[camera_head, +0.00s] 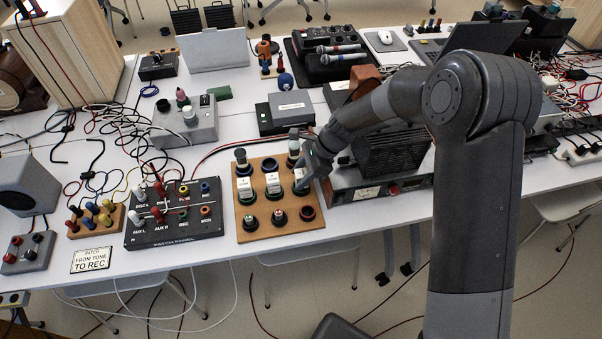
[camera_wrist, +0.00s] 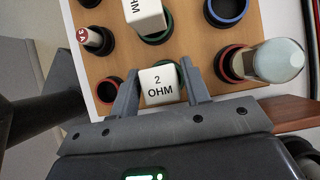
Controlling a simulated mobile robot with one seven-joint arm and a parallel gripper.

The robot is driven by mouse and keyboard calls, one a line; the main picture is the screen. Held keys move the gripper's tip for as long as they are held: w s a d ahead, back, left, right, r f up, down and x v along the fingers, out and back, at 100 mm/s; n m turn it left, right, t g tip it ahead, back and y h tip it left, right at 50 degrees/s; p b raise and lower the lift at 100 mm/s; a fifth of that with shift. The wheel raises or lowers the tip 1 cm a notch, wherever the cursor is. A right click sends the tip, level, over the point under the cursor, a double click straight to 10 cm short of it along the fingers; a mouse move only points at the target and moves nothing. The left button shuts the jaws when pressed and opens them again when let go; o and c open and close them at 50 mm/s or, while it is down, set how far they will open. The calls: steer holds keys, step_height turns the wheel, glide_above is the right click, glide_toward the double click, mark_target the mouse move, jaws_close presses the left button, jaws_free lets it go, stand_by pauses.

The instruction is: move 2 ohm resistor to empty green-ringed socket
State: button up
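A white block marked 2 OHM (camera_wrist: 158,88) stands in a socket of the wooden board (camera_wrist: 190,42), between the two fingers of my gripper (camera_wrist: 161,78). The fingers look apart from it, with slim gaps; contact is not clear. In the head view the block (camera_head: 299,176) is in the right column, middle row, beside my gripper (camera_head: 309,168). A second white OHM block (camera_wrist: 145,14) sits in a green-ringed socket beside it.
An empty red-ringed socket (camera_wrist: 109,90), a fuse marked 3 A (camera_wrist: 88,37), a blue-ringed socket (camera_wrist: 228,10) and a pale-capped part (camera_wrist: 276,61) surround the block. The patch panel (camera_head: 174,215) lies left of the board; a grey device (camera_head: 378,190) stands close right.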

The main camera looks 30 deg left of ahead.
steer(key=shift+o, duration=0.9)
steer(key=shift+r, duration=0.15)
steer(key=v, duration=1.2)
steer(key=shift+r, duration=0.2)
